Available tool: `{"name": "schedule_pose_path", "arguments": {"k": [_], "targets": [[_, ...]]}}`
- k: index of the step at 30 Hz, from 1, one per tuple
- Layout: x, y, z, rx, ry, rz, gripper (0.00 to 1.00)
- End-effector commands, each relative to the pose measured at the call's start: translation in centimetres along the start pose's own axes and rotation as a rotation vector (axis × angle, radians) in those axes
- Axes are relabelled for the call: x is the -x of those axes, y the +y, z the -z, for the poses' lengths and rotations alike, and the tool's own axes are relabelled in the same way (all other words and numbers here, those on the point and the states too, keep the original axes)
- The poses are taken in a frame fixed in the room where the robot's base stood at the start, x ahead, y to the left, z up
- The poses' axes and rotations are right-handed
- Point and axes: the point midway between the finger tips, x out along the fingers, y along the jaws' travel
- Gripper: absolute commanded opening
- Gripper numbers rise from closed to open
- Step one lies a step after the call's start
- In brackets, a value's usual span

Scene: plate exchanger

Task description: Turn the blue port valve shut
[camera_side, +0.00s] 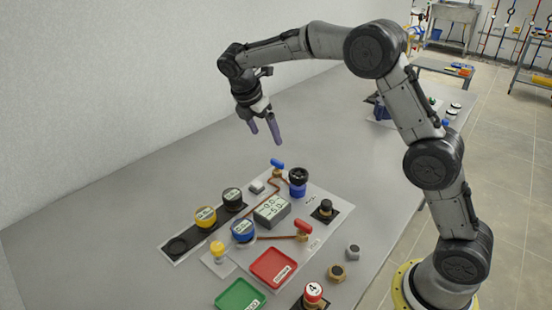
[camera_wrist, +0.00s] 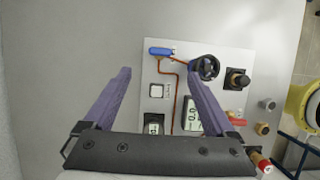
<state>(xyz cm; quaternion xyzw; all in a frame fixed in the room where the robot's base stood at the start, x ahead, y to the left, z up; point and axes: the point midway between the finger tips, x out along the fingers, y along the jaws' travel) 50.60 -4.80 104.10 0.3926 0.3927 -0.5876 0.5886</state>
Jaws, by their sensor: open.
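The blue port valve (camera_side: 277,164) is a small blue lever handle on a brass body at the back of the board, where copper pipe runs. In the wrist view its blue handle (camera_wrist: 160,51) lies sideways, left to right, near the board's top edge. My gripper (camera_side: 264,132) is open and empty, pointing down, above and slightly left of the valve in the side view. In the wrist view its two purple fingers (camera_wrist: 160,78) are wide apart, and the handle shows between them, farther below. Nothing touches the valve.
A black-topped blue knob (camera_side: 298,180) stands close right of the valve. A red-handled valve (camera_side: 303,228), a grey display (camera_side: 272,211) and several round gauges share the board. Red (camera_side: 274,268) and green (camera_side: 240,295) trays lie in front. The table left of the board is clear.

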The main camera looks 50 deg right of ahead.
Motion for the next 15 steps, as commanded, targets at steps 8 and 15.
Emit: {"name": "schedule_pose_path", "arguments": {"k": [8,15], "targets": [[-5.6,-0.2,0.0,-0.001,0.0,0.007,0.9],[-9.7,-0.2,0.0,-0.001,0.001,0.005,0.9]]}}
